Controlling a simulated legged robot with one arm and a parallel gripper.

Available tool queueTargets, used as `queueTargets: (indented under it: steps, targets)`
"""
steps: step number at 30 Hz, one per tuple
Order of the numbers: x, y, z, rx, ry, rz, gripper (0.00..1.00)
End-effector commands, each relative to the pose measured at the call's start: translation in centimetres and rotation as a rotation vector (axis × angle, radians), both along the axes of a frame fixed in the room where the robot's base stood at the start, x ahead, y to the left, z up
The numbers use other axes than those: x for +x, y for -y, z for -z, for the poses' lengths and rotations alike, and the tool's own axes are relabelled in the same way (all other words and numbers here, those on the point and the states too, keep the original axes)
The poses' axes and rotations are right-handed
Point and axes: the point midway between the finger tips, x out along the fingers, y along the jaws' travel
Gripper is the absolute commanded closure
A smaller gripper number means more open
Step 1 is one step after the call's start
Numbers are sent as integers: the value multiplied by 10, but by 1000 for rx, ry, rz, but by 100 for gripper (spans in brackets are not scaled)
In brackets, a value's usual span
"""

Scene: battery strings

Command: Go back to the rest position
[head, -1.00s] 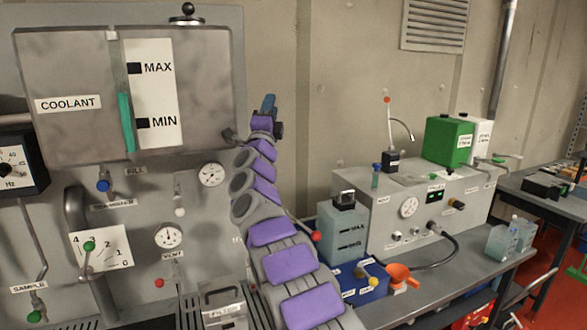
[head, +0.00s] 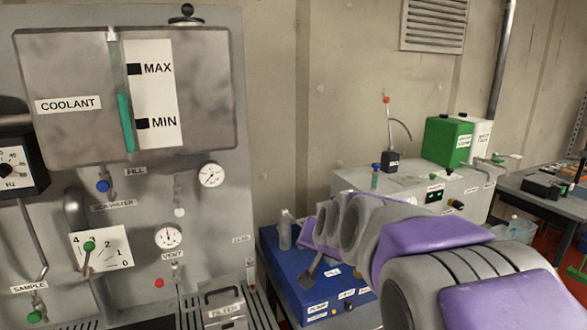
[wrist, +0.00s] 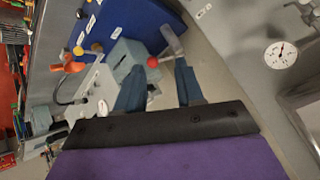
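My gripper (wrist: 158,66) shows in the wrist view with its two blue fingers spread apart and nothing held between them. A red ball knob (wrist: 153,61) appears between the fingertips, beyond them. In the head view my purple and grey arm fills the lower right, bent low in front of the bench. The gripper itself is not clearly seen there, largely hidden by my arm.
A grey console (head: 355,178) carries a green container (head: 447,141). The wrist view shows an orange funnel (wrist: 75,67). Open air lies before the wall.

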Motion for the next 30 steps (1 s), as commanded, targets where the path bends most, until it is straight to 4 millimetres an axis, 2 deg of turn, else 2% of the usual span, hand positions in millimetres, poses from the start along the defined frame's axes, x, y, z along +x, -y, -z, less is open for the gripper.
queueTargets:
  steps: [1,5,9,15,18,21,23,30]
  targets:
    - [-31,10,15,-32,-70,-17,63]
    - [-108,31,57,-113,-256,-74,63]
    - [-195,53,93,-182,-449,-138,63]
    - [-314,78,133,-257,-710,-228,63]
    - [-356,87,143,-281,-800,-263,63]
    - [-385,92,150,-293,-867,-285,63]
    - [-394,94,151,-299,-886,-291,63]
    - [-397,95,152,-302,-893,-295,63]
